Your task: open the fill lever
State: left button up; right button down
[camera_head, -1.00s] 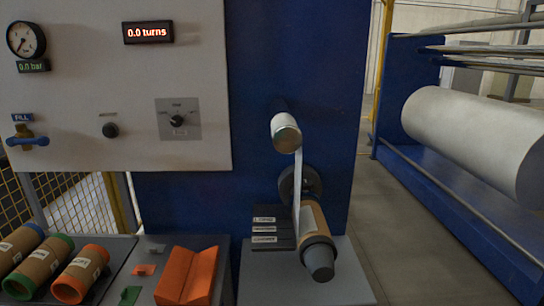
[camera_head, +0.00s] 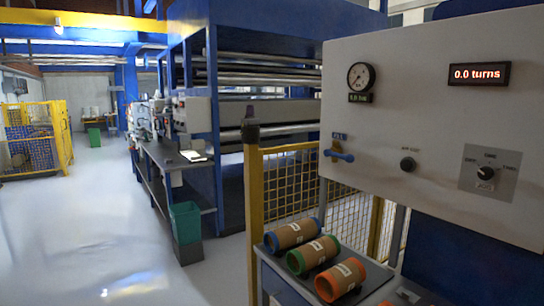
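The fill lever (camera_head: 340,155) is a small blue handle on the lower left of the pale control panel (camera_head: 420,130). It lies roughly level, tilting slightly down to the right, under a small blue label. The round pressure gauge (camera_head: 361,76) sits above it, with a small green display (camera_head: 360,98) too small to read. Neither of my grippers shows in the head view.
A yellow mesh fence (camera_head: 290,180) stands behind. A green bin (camera_head: 186,225) stands left. The floor at left is clear.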

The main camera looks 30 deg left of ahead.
aim_at(349, 158)
jog(key=u, duration=0.55)
jog(key=i+u, duration=0.25)
jog(key=i, duration=0.45)
jog(key=i+l+u, duration=0.1)
jog(key=i+u, duration=0.2)
jog(key=i, duration=0.35)
